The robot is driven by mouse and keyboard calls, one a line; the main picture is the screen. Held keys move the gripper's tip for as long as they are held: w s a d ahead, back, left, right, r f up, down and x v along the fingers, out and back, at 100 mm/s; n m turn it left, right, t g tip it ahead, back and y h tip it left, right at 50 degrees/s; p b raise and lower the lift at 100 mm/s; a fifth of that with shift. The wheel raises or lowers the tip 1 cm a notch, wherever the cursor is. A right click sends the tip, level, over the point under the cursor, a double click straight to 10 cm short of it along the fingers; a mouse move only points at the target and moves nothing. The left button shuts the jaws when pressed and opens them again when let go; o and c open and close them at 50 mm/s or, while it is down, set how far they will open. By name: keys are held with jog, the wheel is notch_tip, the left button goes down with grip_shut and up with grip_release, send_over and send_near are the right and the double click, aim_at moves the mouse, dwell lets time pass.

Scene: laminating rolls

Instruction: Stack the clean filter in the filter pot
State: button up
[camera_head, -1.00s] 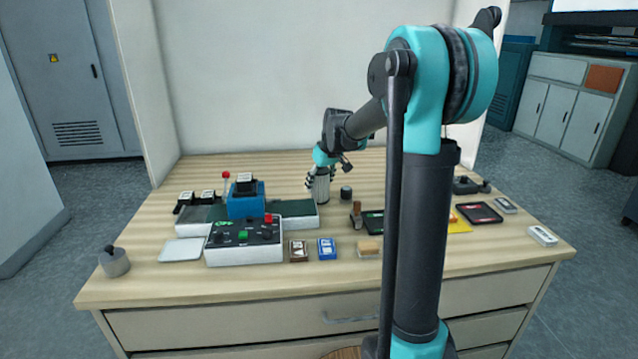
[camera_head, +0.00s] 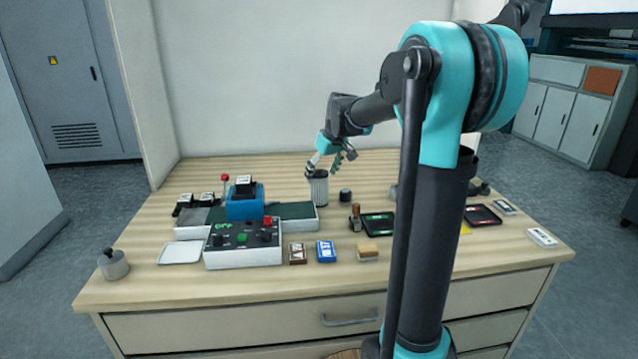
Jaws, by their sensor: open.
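A grey, vertically ribbed cylinder (camera_head: 318,188) with a dark top stands upright at the back middle of the table, just right of the machine. It looks like the filter or the filter pot. At this size I cannot tell which, or whether one sits inside the other. My gripper (camera_head: 327,165) is just above its top, tilted, with its fingers spread apart. I see nothing held between them, and the fingers look clear of the rim or nearly so. No second ribbed cylinder shows; part of the table's right side is hidden behind my arm.
A small black cylinder (camera_head: 345,195) stands close right of the ribbed one. The laminating machine (camera_head: 243,245) with its blue block (camera_head: 245,206) is to the left. A wooden-handled stamp (camera_head: 355,217) and ink pads (camera_head: 378,225) lie in front right. A lidded grey pot (camera_head: 113,265) is at front left.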

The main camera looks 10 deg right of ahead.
aim_at(319, 192)
jog(key=v, duration=0.5)
jog(key=shift+s+r, duration=0.1)
jog(key=shift+r, duration=0.2)
jog(key=shift+o, duration=0.6)
jog(key=shift+s+d+r, duration=0.1)
jog(key=shift+r, duration=0.1)
jog(key=m, duration=0.3)
jog(key=w+r+m+g, duration=0.1)
jog(key=m, duration=0.1)
jog(key=shift+a, duration=0.25)
jog(key=m, duration=0.4)
jog(key=w+r+m+g, duration=0.1)
jog(key=m, duration=0.1)
jog(key=shift+a+h, duration=0.3)
jog(key=shift+h, duration=0.1)
jog(key=m, duration=0.2)
jog(key=m+g, duration=0.1)
jog(key=m, duration=0.1)
jog(key=w+r+m, duration=0.1)
jog(key=m, duration=0.1)
jog(key=shift+a+h, duration=0.25)
jog(key=shift+h, duration=0.15)
jog(key=m, duration=0.3)
jog(key=m+g, duration=0.1)
jog(key=shift+w+a+r, duration=0.15)
jog(key=shift+w+r, duration=0.05)
jog(key=shift+r, duration=0.1)
jog(key=shift+m, duration=0.3)
notch_tip(319, 192, down, 17)
jog(key=shift+f, duration=0.15)
